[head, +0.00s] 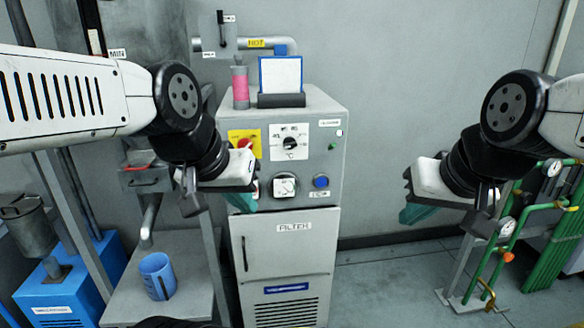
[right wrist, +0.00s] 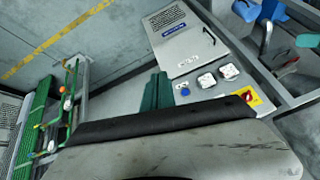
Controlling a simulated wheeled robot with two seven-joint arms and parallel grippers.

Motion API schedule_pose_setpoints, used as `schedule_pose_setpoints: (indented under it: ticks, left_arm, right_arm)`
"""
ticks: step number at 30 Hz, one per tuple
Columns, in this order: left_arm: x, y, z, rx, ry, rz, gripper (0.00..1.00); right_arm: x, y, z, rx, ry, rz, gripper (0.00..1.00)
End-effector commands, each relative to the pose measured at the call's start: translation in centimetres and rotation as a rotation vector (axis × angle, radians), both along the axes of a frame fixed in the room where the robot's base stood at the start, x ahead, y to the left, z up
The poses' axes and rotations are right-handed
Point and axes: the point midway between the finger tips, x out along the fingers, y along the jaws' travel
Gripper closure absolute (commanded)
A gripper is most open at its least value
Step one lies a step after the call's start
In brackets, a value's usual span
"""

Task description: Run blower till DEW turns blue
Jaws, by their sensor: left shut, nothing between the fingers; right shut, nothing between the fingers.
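A grey blower cabinet (head: 325,190) stands at centre, with a FILTER door (head: 291,252) below its panel. The panel has a red and yellow switch (head: 245,142), a temperature dial (head: 290,143), a white dial (head: 284,186), a blue button (head: 321,182) and a small white lamp (head: 339,133). A pink indicator column (head: 240,85) stands on top; I cannot read a DEW label. My left gripper (head: 243,203) is shut and empty in front of the panel's left part. My right gripper (head: 413,213) is shut and empty, right of the cabinet; its teal fingers show in the right wrist view (right wrist: 157,92).
A white card in a blue frame (head: 281,75) stands on the cabinet. A pipe with a lever (head: 221,30) is behind it. A blue cup (head: 157,275) stands on a shelf at left. Green pipes with gauges (head: 545,235) stand at right. Floor between is clear.

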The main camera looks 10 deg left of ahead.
Motion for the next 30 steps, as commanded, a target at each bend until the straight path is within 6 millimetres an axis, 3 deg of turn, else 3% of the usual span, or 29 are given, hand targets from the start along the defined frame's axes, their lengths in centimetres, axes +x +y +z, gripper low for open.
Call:
schedule_pose_setpoints:
  ticks: [7,11,14,21,30]
  left_arm:
    - [0.0,0.0,0.0,0.0,0.0,0.0,1.0]
    - [0.0,0.0,0.0,0.0,0.0,0.0,1.0]
    - [0.0,0.0,0.0,0.0,0.0,0.0,1.0]
    - [0.0,0.0,0.0,0.0,0.0,0.0,1.0]
    - [0.0,0.0,0.0,0.0,0.0,0.0,1.0]
  right_arm:
    - [0.2,0.0,0.1,0.001,-0.001,0.0,1.0]
    - [1.9,0.2,1.1,0.008,-0.005,0.005,1.0]
    - [4.7,0.5,2.5,0.018,-0.015,0.009,1.0]
    - [14.7,2.3,5.8,0.039,-0.049,0.014,1.0]
    - [27.3,6.2,6.9,0.037,-0.1,0.019,1.0]
